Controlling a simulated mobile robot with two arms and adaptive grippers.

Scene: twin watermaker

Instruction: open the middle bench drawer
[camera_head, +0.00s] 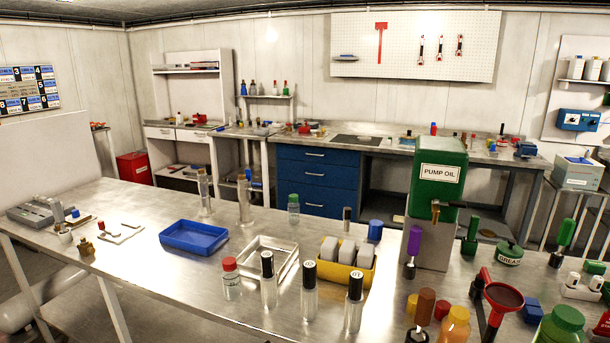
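A blue cabinet with three stacked drawers stands under the metal workbench (356,141) at the back wall. The middle bench drawer (300,178) has a light bar handle at its centre and looks closed, its front flush with the top drawer (295,154) and the bottom drawer (300,199). The lower edge of the bottom drawer is partly hidden behind items on the near table. Neither of my grippers shows in the head view.
A long metal table (150,270) lies between me and the cabinet. It carries a blue tray (194,249), bottles, a yellow bin (364,280) and a green pump oil container (441,170). A red box (134,168) stands on the floor at the back left.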

